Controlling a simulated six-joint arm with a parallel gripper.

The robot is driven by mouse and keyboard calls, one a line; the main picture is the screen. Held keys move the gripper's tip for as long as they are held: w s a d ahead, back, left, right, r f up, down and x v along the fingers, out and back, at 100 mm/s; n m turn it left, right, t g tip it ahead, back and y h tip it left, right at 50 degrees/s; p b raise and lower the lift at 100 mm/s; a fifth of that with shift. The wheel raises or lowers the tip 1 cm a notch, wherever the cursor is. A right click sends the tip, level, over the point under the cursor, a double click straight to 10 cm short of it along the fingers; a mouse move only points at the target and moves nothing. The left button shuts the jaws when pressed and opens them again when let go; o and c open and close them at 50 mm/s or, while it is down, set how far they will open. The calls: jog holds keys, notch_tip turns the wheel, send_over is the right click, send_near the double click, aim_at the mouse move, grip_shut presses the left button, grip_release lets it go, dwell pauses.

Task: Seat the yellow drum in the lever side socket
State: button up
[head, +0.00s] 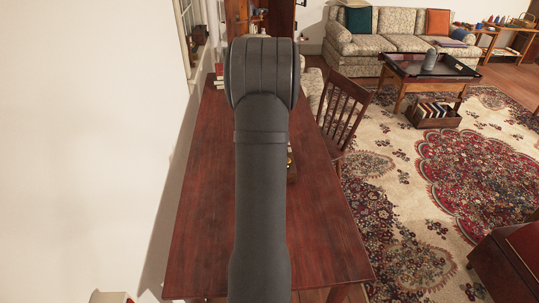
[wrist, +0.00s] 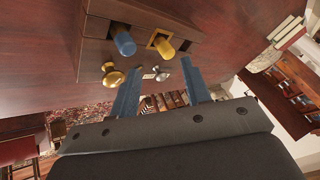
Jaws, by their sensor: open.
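In the wrist view a brown wooden block (wrist: 97,27) lies on the red-brown table. A blue drum (wrist: 123,41) and a yellow drum (wrist: 164,46) stick out of it side by side. The yellow drum, on the right, is at a square opening with a yellow rim (wrist: 156,35); I cannot tell how deep it sits. On the near face are a brass knob (wrist: 112,74) at left and a silver lever-like fitting (wrist: 161,70) at right, below the yellow drum. My gripper (wrist: 160,66) is open and empty, its fingers apart from the drums. In the head view my arm hides most of the block.
The table (head: 205,215) is largely clear around my arm. A wooden chair (head: 346,108) stands at its right side and a white wall (head: 80,140) at its left. Books (wrist: 287,32) lie at the right in the wrist view.

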jog(key=w+r+m+g, duration=0.2)
jog(key=w+r, duration=0.1)
jog(key=w+r+m+g, duration=0.1)
jog(key=m, duration=0.1)
jog(key=shift+w+d+r, duration=0.25)
jog(key=shift+w+r, duration=0.05)
jog(key=shift+r, duration=0.05)
notch_tip(320, 180, up, 8)
jog(key=m+g, duration=0.4)
jog(key=m, duration=0.1)
jog(key=shift+y, duration=0.4)
notch_tip(320, 180, down, 12)
jog(key=shift+w, duration=0.1)
jog(key=shift+w+f, duration=0.2)
jog(key=shift+f, duration=1.15)
jog(key=shift+w+f, duration=0.2)
jog(key=shift+f, duration=1.15)
jog(key=shift+c, duration=0.4)
grip_shut()
